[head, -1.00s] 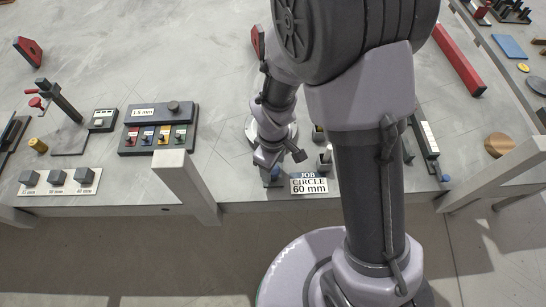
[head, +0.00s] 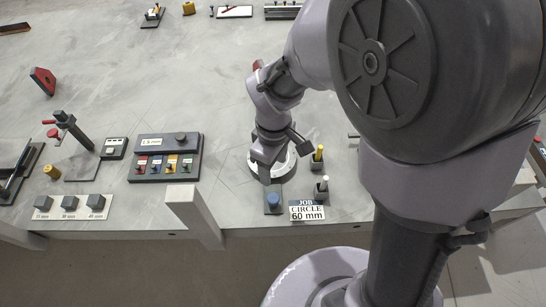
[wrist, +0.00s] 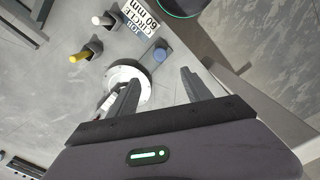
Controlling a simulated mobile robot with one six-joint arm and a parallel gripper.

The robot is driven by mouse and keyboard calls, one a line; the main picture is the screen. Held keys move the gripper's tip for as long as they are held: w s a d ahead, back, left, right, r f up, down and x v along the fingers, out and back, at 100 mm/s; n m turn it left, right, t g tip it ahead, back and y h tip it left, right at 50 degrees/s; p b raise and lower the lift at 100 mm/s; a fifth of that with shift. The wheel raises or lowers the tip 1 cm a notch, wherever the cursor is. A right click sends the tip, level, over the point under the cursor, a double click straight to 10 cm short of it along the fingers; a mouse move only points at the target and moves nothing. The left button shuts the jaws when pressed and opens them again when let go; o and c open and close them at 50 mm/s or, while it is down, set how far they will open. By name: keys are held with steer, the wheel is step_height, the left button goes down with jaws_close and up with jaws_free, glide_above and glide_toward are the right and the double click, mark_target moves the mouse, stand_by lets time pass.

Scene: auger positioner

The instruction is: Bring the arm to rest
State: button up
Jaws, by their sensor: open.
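My arm reaches down from the upper right of the head view over the front part of the bench. My gripper (wrist: 158,90) shows in the wrist view with its two dark fingers apart and nothing between them. In the head view the gripper end (head: 265,172) hangs above a round white disc (head: 283,165), partly hiding it. The disc also shows in the wrist view (wrist: 142,80), partly behind one finger. A dark base with a blue knob (head: 273,200) sits in front of it.
A sign reading "JOB CIRCLE 60 mm" (head: 307,211) stands at the front edge. Yellow (head: 319,153) and white (head: 324,184) markers stand in holders to the right. A dark switch panel (head: 165,157), grey blocks (head: 69,204) and a red-handled stand (head: 75,132) are left. The bench's middle is clear.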

steer(key=s+d+r+m+t+y+b, duration=0.2)
steer(key=s+d+r+m+t+b, duration=0.3)
steer(key=s+r+m, duration=0.6)
steer(key=d+r+m, duration=0.1)
steer(key=d+m, duration=0.1)
steer(key=m, duration=0.2)
steer(key=shift+t+b, duration=0.4)
